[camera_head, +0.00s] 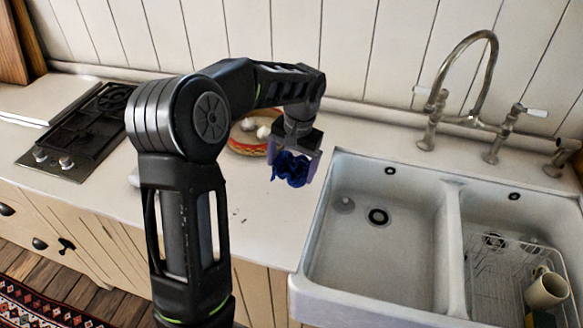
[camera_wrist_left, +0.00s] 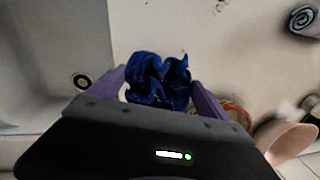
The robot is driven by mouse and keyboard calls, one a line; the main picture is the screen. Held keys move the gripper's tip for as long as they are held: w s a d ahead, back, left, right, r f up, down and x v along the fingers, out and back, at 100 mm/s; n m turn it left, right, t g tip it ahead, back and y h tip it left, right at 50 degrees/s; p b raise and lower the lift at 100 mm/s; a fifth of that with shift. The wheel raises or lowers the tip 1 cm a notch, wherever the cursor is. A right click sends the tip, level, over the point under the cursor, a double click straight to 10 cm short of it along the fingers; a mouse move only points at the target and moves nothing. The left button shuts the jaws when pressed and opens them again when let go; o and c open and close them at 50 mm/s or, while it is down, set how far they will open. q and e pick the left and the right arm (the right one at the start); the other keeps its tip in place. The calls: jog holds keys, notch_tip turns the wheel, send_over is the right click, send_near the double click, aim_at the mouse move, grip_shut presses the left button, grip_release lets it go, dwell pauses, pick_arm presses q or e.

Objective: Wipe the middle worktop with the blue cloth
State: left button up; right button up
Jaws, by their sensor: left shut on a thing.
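The crumpled blue cloth (camera_head: 291,168) is held in my left gripper (camera_head: 295,160), over the worktop (camera_head: 265,220) between the hob and the sink. In the left wrist view the cloth (camera_wrist_left: 158,82) sits between the two purple fingers of my left gripper (camera_wrist_left: 160,90), which is shut on it. I cannot tell whether the cloth touches the worktop. Some small dark specks (camera_head: 238,215) lie on the worktop, left of the cloth. My left arm hides part of the worktop. My right gripper is not in view.
A white double sink (camera_head: 325,235) with a tall tap (camera_head: 462,80) is to the right. A drying rack (camera_head: 500,285) with a mug (camera_head: 546,290) stands in its right basin. A patterned bowl (camera_head: 247,147) stands behind my arm. A hob (camera_head: 78,135) is at left.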

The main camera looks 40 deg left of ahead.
pick_arm(q)
jog(key=shift+a+r+p, duration=0.1)
jog(key=shift+r+p, duration=0.5)
jog(key=shift+r, duration=0.7)
jog(key=w+d+f+m+b, duration=0.1)
jog(key=d+f, duration=0.1)
jog(key=d, duration=0.7)
jog(key=w+d+f+b, duration=0.1)
jog(key=d+f+b, duration=0.1)
jog(key=d, duration=0.7)
jog(key=shift+w+d+f+m, duration=0.25)
jog(key=shift+f+m, duration=0.15)
jog(key=shift+f, duration=0.45)
jog(key=shift+s, duration=0.1)
